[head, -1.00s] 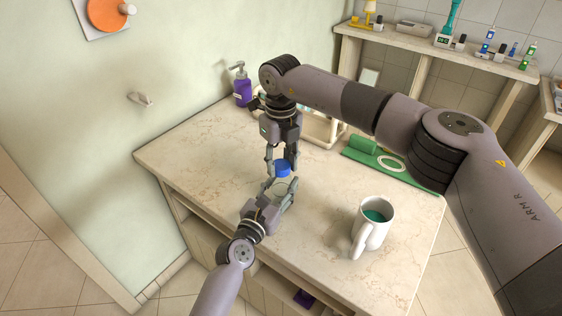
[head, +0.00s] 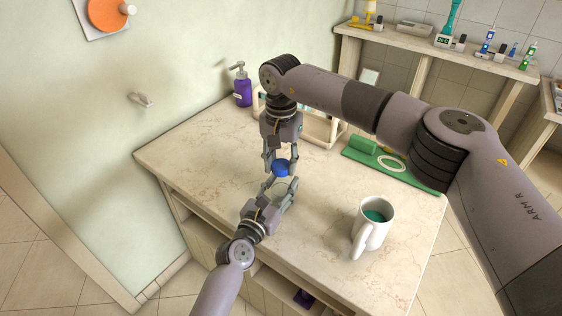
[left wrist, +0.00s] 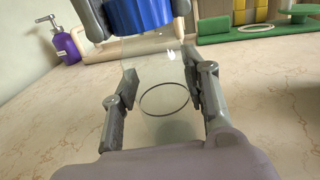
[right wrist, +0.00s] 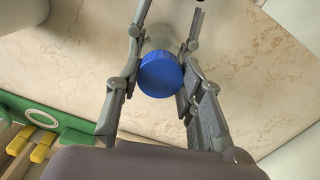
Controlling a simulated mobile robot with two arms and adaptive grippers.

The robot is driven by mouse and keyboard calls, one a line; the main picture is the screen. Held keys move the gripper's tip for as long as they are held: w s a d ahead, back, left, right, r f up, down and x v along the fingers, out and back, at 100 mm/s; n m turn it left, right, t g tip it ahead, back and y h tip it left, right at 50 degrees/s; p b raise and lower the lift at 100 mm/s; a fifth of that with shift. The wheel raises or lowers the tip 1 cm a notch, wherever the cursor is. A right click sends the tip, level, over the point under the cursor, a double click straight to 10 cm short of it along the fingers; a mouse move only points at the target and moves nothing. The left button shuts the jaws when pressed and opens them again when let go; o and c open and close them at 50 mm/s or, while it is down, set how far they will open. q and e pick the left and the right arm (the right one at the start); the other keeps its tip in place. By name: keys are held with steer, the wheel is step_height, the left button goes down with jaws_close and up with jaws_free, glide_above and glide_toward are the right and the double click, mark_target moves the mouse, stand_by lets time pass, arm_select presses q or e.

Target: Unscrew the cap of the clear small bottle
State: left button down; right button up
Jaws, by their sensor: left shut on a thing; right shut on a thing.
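The clear small bottle (left wrist: 155,70) is transparent and stands upright, with a ring outline at its lower part. Its blue cap (head: 281,167) is at the top; it also shows in the left wrist view (left wrist: 138,14) and as a round blue disc in the right wrist view (right wrist: 161,75). My left gripper (head: 280,189) is shut on the bottle's body from the front, one finger on each side. My right gripper (head: 281,163) comes from above and is shut on the cap, its fingers on opposite sides. Whether the cap is still on its thread is not clear.
A white mug (head: 372,226) stands at the front right of the counter. A purple pump bottle (head: 242,90), a wooden rack (head: 322,126) and a green holder (head: 372,157) are behind. The counter's left part is clear.

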mark_target(281, 164)
steer(key=shift+w+n, duration=0.1)
steer(key=shift+n, duration=0.9)
steer(key=shift+r, duration=0.15)
steer(key=shift+r, duration=0.95)
steer(key=shift+r, duration=2.05)
arm_select(q)
steer(key=c, duration=0.8)
jaws_free()
steer(key=shift+c, duration=0.2)
